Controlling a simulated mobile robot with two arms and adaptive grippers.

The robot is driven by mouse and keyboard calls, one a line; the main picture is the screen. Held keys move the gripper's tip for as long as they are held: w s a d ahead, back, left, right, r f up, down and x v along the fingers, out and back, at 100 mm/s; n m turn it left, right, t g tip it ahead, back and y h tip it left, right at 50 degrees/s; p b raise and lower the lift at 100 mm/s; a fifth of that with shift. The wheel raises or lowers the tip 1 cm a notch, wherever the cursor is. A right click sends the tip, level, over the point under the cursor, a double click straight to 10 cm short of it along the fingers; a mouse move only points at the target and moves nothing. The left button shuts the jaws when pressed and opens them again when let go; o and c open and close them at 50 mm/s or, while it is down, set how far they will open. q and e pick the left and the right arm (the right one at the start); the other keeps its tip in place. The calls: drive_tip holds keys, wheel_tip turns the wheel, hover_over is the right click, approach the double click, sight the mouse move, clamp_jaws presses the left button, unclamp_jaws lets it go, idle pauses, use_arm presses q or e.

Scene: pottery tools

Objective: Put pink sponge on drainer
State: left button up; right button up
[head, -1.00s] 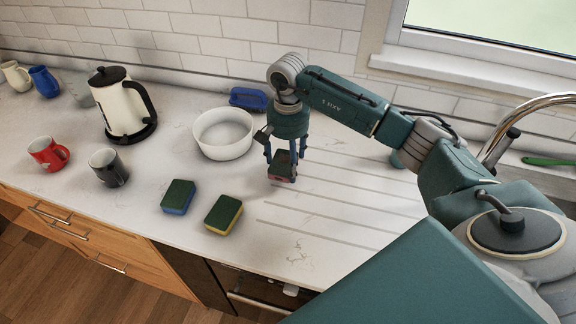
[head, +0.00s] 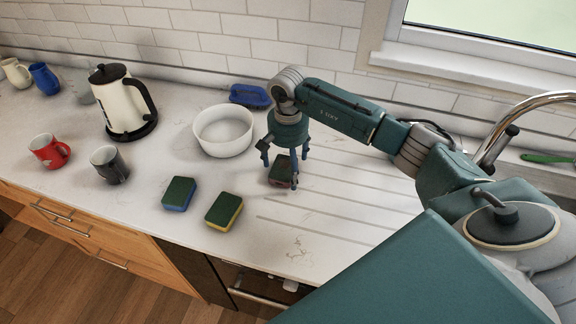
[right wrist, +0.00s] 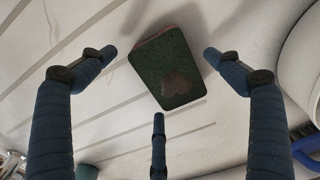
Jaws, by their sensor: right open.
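The pink sponge (head: 281,173) has a dark green top and a thin pinkish side. It lies flat on the counter at the left end of the grooved drainer (head: 335,205), and it also shows in the right wrist view (right wrist: 170,75). My right gripper (head: 285,170) is above and around it with its fingers spread open. In the right wrist view, the fingers (right wrist: 158,75) stand apart from the sponge with gaps on each side. Part of the sponge is hidden by a finger in the head view. My left gripper is not in view.
A white bowl (head: 222,132) stands close left of my right gripper, with a blue brush-like item (head: 250,96) behind it. Blue (head: 179,194) and yellow (head: 224,212) sponges lie front left. Mugs and a kettle (head: 122,103) stand further left. The drainer's right part is clear.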

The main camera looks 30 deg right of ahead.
sight(288, 168)
drive_tip(key=shift+r, duration=0.15)
wheel_tip(288, 168, up, 12)
drive_tip(key=b, duration=0.4)
idle(0.3)
